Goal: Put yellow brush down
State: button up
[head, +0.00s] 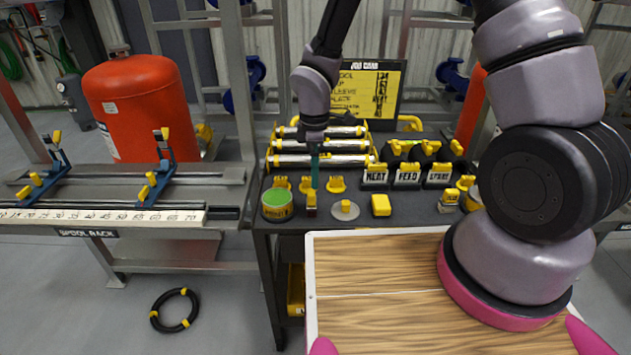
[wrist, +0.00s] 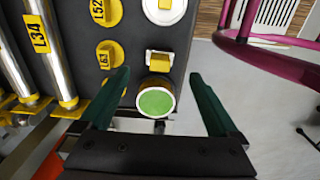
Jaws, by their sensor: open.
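A small yellow-topped piece, apparently the yellow brush (head: 311,202), stands on the dark bench top (head: 362,220) between the green-topped tin (head: 277,204) and a grey disc with a yellow knob (head: 345,210). In the wrist view the yellow piece (wrist: 158,60) shows a pale edge, just beyond the tin (wrist: 156,102). My gripper (head: 314,183) points down over this piece, its dark green fingers hiding part of it in the head view. In the wrist view my gripper (wrist: 160,76) is open, with a finger to each side and nothing clamped between.
A yellow block (head: 381,205) lies right of the disc. Labelled bins (head: 407,176) and silver tubes in a yellow rack (head: 318,160) stand behind. A wooden-topped tray (head: 390,265) is in front. A spool rack (head: 100,215) is at left; a black ring (head: 175,310) lies on the floor.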

jog(key=shift+r, duration=0.35)
jog(key=w+d+r+m+t, duration=0.1)
jog(key=d+r+m, duration=0.45)
jog(key=r, duration=0.45)
jog(key=w+d+r+m+t, duration=0.15)
jog(key=d+r+m, duration=0.35)
jog(key=r, duration=0.5)
jog(key=s+d+r+m+t+y, duration=0.1)
jog(key=s+d+r+m+t, duration=0.1)
jog(key=s+d+r+m, duration=0.3)
jog(key=s+d+r+m+t+y, duration=0.1)
jog(key=s+d+r+m+t, duration=0.1)
jog(key=s+d+r+m, duration=0.4)
jog(key=s+r, duration=0.3)
jog(key=r, duration=0.3)
jog(key=shift+s+d+t, duration=0.25)
jog(key=shift+s+t, duration=0.1)
jog(key=shift+s, duration=0.05)
jog(key=shift+o, duration=0.3)
